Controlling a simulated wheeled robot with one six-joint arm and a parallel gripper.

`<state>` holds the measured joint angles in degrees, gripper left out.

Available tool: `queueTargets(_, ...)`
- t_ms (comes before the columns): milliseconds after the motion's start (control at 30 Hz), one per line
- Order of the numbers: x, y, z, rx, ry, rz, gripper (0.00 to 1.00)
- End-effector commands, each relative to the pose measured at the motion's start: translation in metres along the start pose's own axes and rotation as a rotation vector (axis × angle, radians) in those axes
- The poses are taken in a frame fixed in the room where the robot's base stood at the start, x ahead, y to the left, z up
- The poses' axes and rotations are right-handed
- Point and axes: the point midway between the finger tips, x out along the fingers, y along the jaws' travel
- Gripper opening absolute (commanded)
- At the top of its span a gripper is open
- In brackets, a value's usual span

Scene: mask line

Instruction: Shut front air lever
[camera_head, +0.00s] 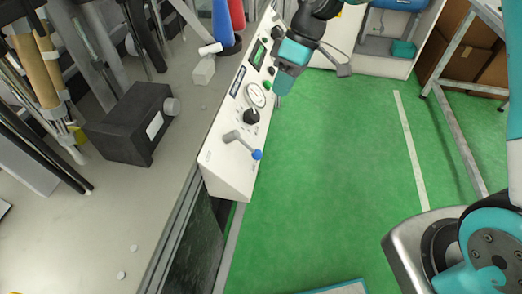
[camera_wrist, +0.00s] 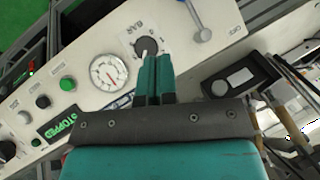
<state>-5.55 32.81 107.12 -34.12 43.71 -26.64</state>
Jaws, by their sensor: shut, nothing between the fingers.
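The air lever (camera_head: 239,142) is a grey lever with a blue ball end, on the near end of the white control panel (camera_head: 221,161). Its arm slants outward to the ball at the panel's floor-side edge. In the wrist view the lever (camera_wrist: 196,17) is at the top, right of the black knob. My gripper (camera_head: 281,88) is over the panel's floor-side edge, beyond the lever and apart from it. In the wrist view my gripper (camera_wrist: 156,58) is shut and empty, its fingertips appearing just below the black knob (camera_wrist: 146,46). How high it hovers is unclear.
The panel also carries a gauge (camera_head: 255,95), a green button (camera_wrist: 67,84) and a display (camera_wrist: 60,122) reading STOPPED. A black box (camera_head: 131,124) and a blue cone-like spool (camera_head: 222,25) stand on the bench. Green floor (camera_head: 325,170) right of the panel is open.

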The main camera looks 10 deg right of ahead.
Motion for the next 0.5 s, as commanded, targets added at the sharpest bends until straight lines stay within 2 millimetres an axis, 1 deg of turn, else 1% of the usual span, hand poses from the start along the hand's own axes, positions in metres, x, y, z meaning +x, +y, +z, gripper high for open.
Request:
queueTargets(33,0.0055,0.0056,0.0002,-0.005,0.0,-0.002,0.0)
queueTargets(100,0.0061,0.0073,-0.0001,-0.008,0.0,-0.004,0.0)
queueTargets(367,0.005,0.0064,0.0,-0.007,0.0,-0.004,0.0)
queueTargets(500,0.0126,0.0061,0.0,-0.006,-0.001,-0.005,0.0)
